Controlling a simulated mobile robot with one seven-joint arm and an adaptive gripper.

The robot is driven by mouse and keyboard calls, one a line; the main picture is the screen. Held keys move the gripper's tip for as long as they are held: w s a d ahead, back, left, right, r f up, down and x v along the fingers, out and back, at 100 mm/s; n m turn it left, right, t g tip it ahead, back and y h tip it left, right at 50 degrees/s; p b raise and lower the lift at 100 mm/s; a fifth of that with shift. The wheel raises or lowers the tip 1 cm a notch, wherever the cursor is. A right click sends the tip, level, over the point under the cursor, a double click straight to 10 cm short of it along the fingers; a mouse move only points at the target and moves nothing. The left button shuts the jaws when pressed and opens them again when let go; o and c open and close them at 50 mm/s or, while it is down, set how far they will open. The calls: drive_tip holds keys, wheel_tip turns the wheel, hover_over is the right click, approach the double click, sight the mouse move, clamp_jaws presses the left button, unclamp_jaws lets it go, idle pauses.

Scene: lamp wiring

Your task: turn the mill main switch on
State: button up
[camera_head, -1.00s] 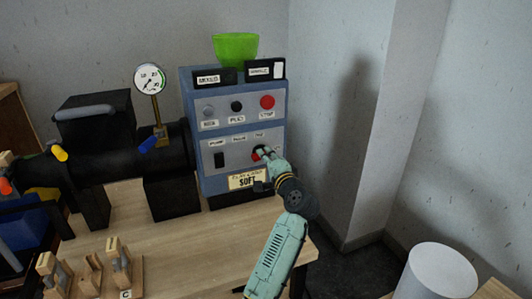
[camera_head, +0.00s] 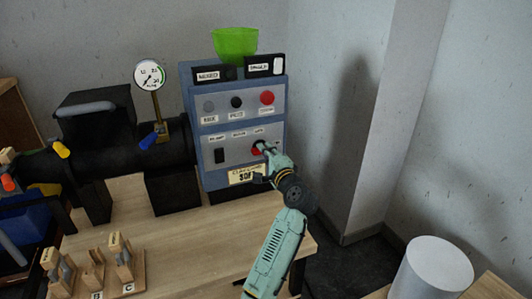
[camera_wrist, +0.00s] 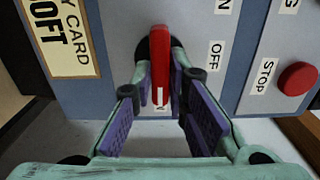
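The main switch is a red handle (camera_wrist: 159,55) on a dark round base on the mill's grey-blue control panel (camera_head: 236,177). In the head view the handle (camera_head: 257,149) is partly hidden by my fingers. In the wrist view it runs upright, its lower end at a partly covered white label ending in "N"; an OFF label (camera_wrist: 215,60) lies to its right. My gripper (camera_wrist: 162,88) has its two purple-padded fingers on either side of the handle, with narrow gaps; contact is not clear. It also shows at the panel in the head view (camera_head: 268,152).
A red stop button (camera_wrist: 298,79) is at the right of the wrist view. A card sign (camera_wrist: 62,38) is at its left. A dark motor and pressure gauge (camera_head: 149,75) stand left of the panel.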

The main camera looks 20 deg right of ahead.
drive_tip(key=o, duration=0.4)
drive_tip(key=shift+s, duration=0.15)
drive_tip(key=s, duration=1.1)
drive_tip(key=shift+s+d, duration=0.2)
drive_tip(key=shift+s, duration=0.2)
